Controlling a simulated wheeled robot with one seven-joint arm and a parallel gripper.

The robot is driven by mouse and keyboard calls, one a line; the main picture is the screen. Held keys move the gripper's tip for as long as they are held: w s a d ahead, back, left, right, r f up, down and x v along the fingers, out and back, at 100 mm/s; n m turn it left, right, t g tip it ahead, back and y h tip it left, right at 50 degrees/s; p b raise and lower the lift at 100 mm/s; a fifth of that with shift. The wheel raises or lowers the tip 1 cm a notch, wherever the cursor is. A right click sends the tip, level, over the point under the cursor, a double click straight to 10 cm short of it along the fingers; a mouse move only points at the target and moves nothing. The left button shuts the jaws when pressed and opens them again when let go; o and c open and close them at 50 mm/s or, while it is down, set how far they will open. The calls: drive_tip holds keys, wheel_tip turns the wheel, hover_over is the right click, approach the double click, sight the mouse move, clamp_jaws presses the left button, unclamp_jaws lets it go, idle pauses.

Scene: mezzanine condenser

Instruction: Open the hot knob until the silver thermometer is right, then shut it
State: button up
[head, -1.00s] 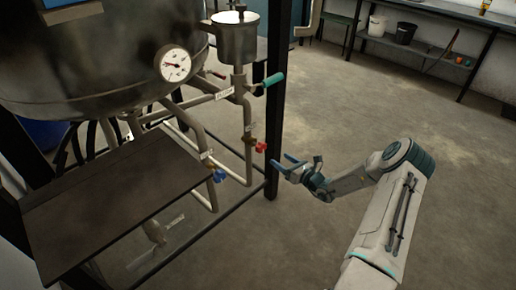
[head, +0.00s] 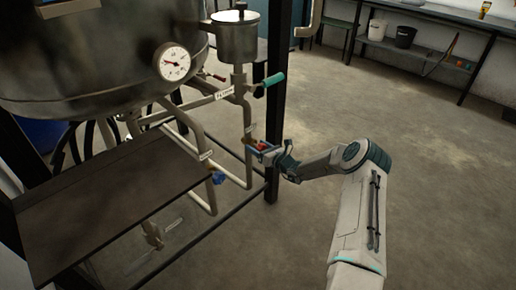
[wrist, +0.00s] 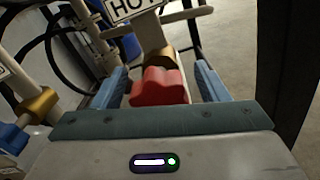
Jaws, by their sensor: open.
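The red hot knob (wrist: 158,86) sits on a brass fitting under a label reading "HO…" (wrist: 130,8) in the wrist view. My gripper (wrist: 158,84) is open, with one blue finger on each side of the knob. Gaps show between the fingers and the knob. In the head view the red knob (head: 263,146) is partly hidden by my gripper (head: 262,150). The silver thermometer (head: 173,62) is a round white dial on the metal vessel. Its needle is too small to read exactly.
A blue knob (head: 218,178) is on the pipe to the left, and a teal handle (head: 273,79) is above. A dark post (head: 272,180) stands beside the red knob. A dark flat panel (head: 110,205) lies left.

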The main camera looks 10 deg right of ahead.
drive_tip(key=shift+c, duration=0.2)
drive_tip(key=c, duration=0.9)
drive_tip(key=shift+c, duration=0.2)
